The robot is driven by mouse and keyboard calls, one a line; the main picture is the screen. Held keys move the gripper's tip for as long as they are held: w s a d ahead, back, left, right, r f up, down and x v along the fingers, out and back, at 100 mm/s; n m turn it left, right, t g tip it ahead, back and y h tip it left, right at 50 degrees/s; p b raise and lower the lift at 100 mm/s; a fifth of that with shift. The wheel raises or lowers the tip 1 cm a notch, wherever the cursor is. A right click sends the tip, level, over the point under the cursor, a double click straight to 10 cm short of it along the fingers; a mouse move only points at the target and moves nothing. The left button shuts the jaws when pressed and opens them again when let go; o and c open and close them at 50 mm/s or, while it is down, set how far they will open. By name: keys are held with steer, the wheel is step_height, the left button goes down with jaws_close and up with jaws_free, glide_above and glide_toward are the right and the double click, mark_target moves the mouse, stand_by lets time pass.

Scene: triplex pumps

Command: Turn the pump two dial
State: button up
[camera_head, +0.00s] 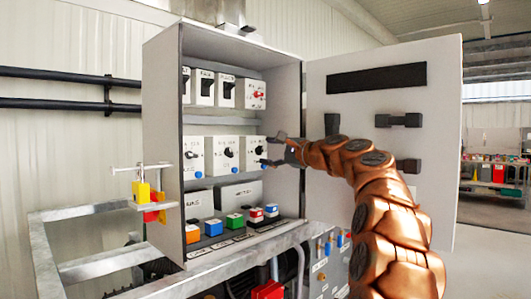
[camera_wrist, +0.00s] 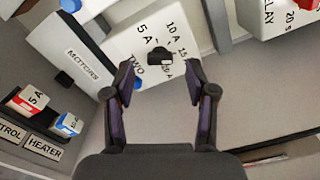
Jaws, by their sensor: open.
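A white box labelled "TWO" (camera_wrist: 150,38) carries a black dial (camera_wrist: 160,57) with 5 A, 10 A and 15 A marks around it. In the head view, the rightmost box of the middle row has a black dial (camera_head: 259,150), which appears to be the same one. My gripper (camera_head: 270,152) is open in front of and just right of this box. In the wrist view, the dial shows between and slightly beyond my open fingertips (camera_wrist: 160,70). I see no clear contact. A blue button on the box is partly hidden by the left finger.
The open cabinet door (camera_head: 437,130) stands right of the cabinet. More dial boxes (camera_head: 193,157) stand left in the row. A "MOTORS" box (camera_wrist: 82,52) and coloured switches (camera_head: 213,227) lie below. A relay box with a red dial (camera_head: 257,94) sits above.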

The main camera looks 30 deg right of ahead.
mark_target(260, 150)
steer(key=shift+x, duration=1.1)
jaws_close()
